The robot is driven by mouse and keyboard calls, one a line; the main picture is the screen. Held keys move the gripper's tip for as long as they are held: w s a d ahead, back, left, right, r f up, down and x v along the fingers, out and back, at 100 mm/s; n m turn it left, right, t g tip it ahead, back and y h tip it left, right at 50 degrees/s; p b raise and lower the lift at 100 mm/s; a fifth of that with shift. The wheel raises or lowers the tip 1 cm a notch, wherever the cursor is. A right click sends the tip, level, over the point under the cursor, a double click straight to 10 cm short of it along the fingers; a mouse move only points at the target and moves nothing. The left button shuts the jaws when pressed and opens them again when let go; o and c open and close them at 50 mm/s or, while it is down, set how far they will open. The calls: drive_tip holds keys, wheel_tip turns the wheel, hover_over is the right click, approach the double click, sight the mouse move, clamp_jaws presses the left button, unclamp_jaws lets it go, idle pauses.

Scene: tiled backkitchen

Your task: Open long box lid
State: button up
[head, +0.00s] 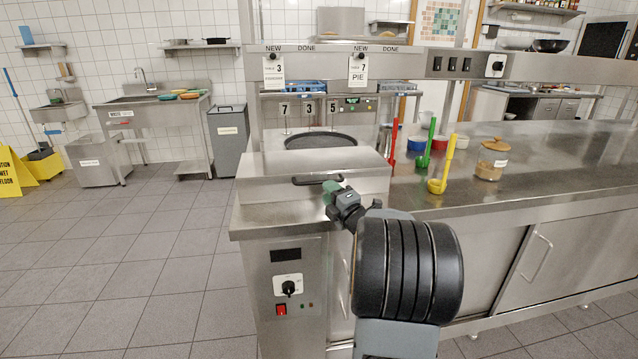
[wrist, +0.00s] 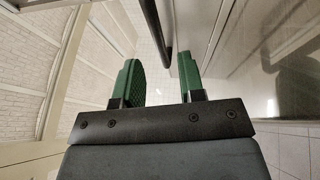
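The long steel box (head: 268,190) sits on the left end of the counter. Its front lid panel is down, with a dark bar handle (head: 305,181) along it. My gripper (head: 331,188) is at the right end of this handle. In the wrist view my gripper (wrist: 160,82) has its two green fingers apart. The dark handle (wrist: 154,22) shows beyond the fingertips, in line with the gap and closer to the right finger. I cannot tell whether a finger touches it. Part of the handle's right end is hidden by the gripper in the head view.
A round black pan (head: 320,141) lies behind the box. Red, green and yellow ladles (head: 441,165) and a lidded jar (head: 491,160) stand on the counter to the right. An overhead rail (head: 390,62) with order tickets crosses above.

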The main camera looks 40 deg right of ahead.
sight(319, 182)
drive_tip(key=shift+w+d+r, duration=0.1)
drive_tip(key=shift+w+r, duration=0.05)
drive_tip(key=shift+w, duration=0.75)
drive_tip(key=shift+w+r, duration=0.2)
drive_tip(key=shift+w, duration=0.75)
drive_tip(key=shift+w+d+r, duration=0.1)
drive_tip(key=shift+w+r, duration=0.05)
drive_tip(key=shift+w, duration=0.75)
clamp_jaws()
